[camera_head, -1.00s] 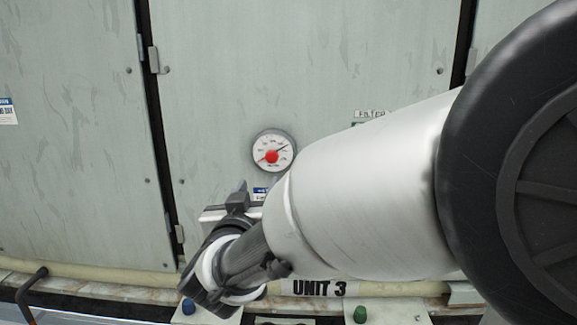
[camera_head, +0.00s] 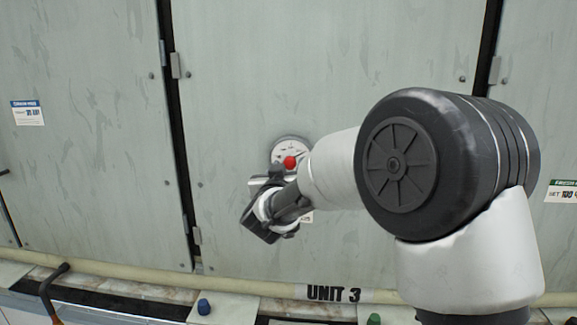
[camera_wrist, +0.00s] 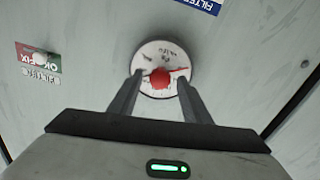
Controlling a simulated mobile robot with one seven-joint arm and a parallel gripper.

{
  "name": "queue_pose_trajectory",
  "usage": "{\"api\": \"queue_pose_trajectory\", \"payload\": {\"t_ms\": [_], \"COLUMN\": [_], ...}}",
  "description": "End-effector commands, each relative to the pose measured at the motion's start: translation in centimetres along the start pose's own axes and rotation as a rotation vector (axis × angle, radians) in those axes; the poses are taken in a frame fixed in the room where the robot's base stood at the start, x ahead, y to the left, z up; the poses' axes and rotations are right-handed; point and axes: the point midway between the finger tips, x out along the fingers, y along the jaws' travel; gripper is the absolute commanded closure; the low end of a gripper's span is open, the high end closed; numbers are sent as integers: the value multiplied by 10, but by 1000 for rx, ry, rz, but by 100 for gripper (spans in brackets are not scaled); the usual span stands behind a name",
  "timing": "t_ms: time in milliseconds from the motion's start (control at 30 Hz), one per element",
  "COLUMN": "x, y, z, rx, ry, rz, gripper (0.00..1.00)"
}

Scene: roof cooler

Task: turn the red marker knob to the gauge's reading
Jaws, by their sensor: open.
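The gauge (camera_head: 281,147) is a round white dial on the pale green-grey panel, partly covered by my arm in the head view. It also shows in the wrist view (camera_wrist: 150,54), ahead of my fingers. The red marker knob (camera_head: 290,162) sits at the dial's middle, and a thin red pointer runs from it toward the right in the wrist view (camera_wrist: 160,78). My gripper (camera_wrist: 157,84) is open, with one finger on each side of the knob in the picture. I cannot tell whether the fingertips reach around the knob. The dial's figures are too small to read surely.
A blue label (camera_wrist: 203,4) and a red-green sticker (camera_wrist: 38,58) are on the panel near the gauge. Dark seams and hinges (camera_head: 175,65) edge the panel. A pale pipe (camera_head: 120,271) and a ledge with a blue knob (camera_head: 203,307) run below.

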Motion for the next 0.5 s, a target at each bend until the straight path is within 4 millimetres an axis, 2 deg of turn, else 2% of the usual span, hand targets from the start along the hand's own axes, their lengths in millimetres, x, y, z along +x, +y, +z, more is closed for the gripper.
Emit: {"api": "queue_pose_trajectory", "payload": {"t_ms": [267,500], "x": [2,2], "y": [0,0], "z": [0,0], "rx": [0,0], "ry": [0,0], "rz": [0,0], "gripper": [56,95]}}
